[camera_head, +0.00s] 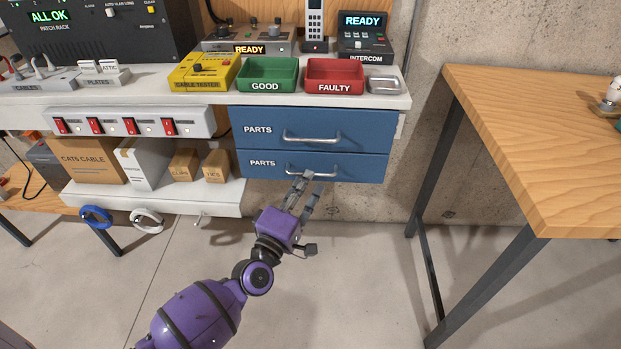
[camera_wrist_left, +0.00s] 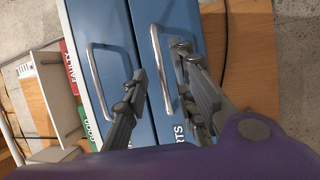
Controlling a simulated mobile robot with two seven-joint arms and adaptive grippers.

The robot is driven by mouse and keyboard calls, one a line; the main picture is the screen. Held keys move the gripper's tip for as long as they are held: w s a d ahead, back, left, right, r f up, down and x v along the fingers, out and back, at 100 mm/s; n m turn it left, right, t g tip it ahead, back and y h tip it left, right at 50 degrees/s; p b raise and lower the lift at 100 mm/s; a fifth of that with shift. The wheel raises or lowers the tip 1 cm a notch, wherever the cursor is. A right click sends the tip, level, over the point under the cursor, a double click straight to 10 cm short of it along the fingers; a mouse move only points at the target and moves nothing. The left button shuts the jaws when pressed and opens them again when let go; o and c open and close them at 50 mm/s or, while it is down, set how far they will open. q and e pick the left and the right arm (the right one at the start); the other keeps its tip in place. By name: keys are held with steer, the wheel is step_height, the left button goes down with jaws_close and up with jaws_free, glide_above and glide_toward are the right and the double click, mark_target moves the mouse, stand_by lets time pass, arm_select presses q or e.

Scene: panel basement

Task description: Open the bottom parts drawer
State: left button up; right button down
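The bottom parts drawer (camera_head: 262,169) is the lower of two blue drawers under the workbench. It looks shut, its front flush with the drawer above, and its silver bar handle (camera_head: 335,173) runs across the front. My left gripper (camera_head: 312,180) is at the left part of this handle. In the left wrist view the bottom handle (camera_wrist_left: 157,62) lies between the two spread fingers of my left gripper (camera_wrist_left: 160,62), with a gap to the left finger; whether the right finger touches it is unclear. My right gripper is not in view.
The top parts drawer (camera_head: 262,132) with its own handle (camera_head: 312,138) is just above. Green (camera_head: 268,87) and red (camera_head: 334,88) trays stand on the bench above. A wooden table (camera_head: 530,110) is to the right. The floor (camera_head: 340,290) before the drawers is clear.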

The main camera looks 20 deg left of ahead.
arm_select(q)
steer(key=shift+x, duration=1.15)
jaws_close()
